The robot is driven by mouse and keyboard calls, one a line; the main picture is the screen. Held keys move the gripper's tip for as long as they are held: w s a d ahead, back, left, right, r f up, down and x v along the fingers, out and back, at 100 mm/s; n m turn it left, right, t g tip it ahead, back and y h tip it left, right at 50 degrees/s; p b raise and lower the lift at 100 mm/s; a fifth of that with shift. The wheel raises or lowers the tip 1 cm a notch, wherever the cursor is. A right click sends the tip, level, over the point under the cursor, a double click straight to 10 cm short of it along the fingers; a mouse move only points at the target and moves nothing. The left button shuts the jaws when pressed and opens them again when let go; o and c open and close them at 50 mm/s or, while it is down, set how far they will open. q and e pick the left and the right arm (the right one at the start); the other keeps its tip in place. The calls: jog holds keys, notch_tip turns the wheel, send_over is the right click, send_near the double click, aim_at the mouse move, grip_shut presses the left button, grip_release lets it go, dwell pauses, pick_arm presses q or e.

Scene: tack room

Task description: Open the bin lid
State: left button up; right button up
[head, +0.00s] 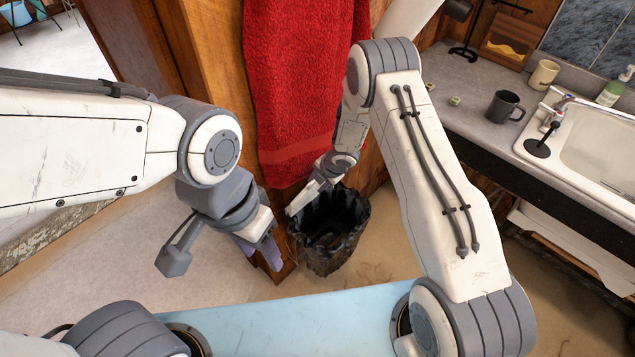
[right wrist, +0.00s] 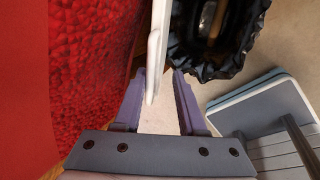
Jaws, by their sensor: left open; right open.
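The bin (head: 332,238) stands on the floor below the red towel, lined with a black bag, its mouth uncovered. The black liner (right wrist: 222,65) also shows at the top of the right wrist view. A thin white panel (right wrist: 157,45), which looks like the bin lid seen edge-on, stands upright beside the mouth. Its lower end reaches between the fingers of my open right gripper (right wrist: 158,100), nearer the left finger; contact is unclear. In the head view, my right gripper (head: 322,178) is small and partly hidden above the bin. My left gripper (head: 258,250) is open and empty, left of the bin.
The red towel (head: 305,85) hangs on the wooden cabinet right behind the bin and close to my right gripper. At right is a counter (head: 450,90) with a dark mug (head: 503,106) and sink (head: 595,150). Pale floor lies open at left.

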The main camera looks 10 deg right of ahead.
jog(key=v, duration=1)
jog(key=shift+r+p, duration=0.2)
jog(key=shift+p, duration=0.1)
jog(key=shift+s+d, duration=0.1)
jog(key=s+a+r+m+t+h+b, duration=0.1)
jog(key=s+a+r+m+h, duration=0.15)
jog(key=r+m, duration=0.35)
jog(key=s+a+r+m+h+b, duration=0.1)
jog(key=s+r+m+b, duration=0.2)
jog(key=r, duration=0.4)
jog(key=s+a+r+m+g, duration=0.1)
jog(key=s+m, duration=0.2)
jog(key=s, duration=0.5)
jog(key=s+a+r+m+g+y, duration=0.1)
jog(key=s+r+m+g, duration=0.1)
jog(key=s, duration=0.7)
jog(key=s+a+r+m+g, duration=0.1)
jog(key=s+m, duration=0.3)
jog(key=s, duration=0.5)
jog(key=shift+s+r+g, duration=0.2)
jog(key=shift+r+g, duration=0.2)
jog(key=shift+r, duration=0.1)
